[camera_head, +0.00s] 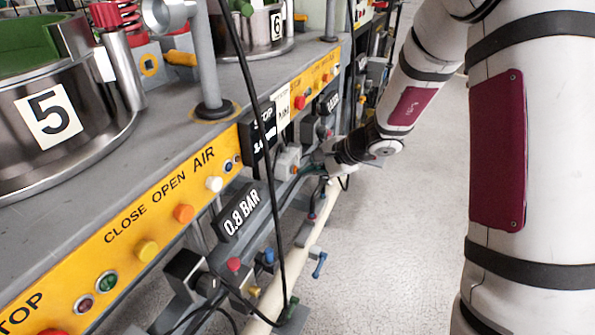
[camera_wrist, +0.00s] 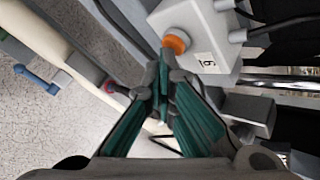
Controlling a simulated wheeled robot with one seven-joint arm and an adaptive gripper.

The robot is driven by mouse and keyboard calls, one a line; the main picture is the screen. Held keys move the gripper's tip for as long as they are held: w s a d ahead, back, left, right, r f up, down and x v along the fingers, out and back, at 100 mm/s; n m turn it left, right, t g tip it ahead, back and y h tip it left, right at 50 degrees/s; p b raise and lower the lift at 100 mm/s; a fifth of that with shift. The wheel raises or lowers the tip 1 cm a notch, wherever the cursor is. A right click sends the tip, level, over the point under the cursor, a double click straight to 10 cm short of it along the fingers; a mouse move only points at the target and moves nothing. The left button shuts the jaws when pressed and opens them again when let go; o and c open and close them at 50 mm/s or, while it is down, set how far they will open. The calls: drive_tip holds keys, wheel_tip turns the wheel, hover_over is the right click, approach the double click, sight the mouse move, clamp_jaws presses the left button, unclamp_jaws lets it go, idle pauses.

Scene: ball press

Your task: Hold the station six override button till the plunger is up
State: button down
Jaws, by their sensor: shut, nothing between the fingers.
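The orange override button (camera_wrist: 176,42) sticks out of a small grey box (camera_wrist: 205,35) with an underlined 6 label seen at an angle. My gripper (camera_wrist: 162,82) is shut and empty, its green fingers brought together just in front of the button. The fingertips overlap the button's near edge in the wrist view; I cannot tell whether they press it. In the head view my gripper (camera_head: 312,164) is at the small box (camera_head: 288,160) below the yellow panel. The station six cylinder (camera_head: 262,38) stands at the top, cut off by the frame; its plunger is not clearly visible.
The station five cylinder (camera_head: 60,120) and yellow panel (camera_head: 160,217) fill the left. A black cable (camera_head: 262,150) hangs in front of the bench. A pale pipe (camera_head: 300,262) with valves runs low along it. Open floor (camera_head: 390,250) lies to the right.

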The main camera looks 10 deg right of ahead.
drive_tip(key=shift+s+d, duration=0.45)
drive_tip(key=shift+d, duration=0.25)
drive_tip(key=s+d, duration=0.1)
drive_tip(key=d, duration=0.1)
drive_tip(key=s+d+b, duration=0.1)
drive_tip(key=s+d, duration=0.1)
drive_tip(key=shift+b, duration=0.3)
drive_tip(key=shift+a, duration=0.1)
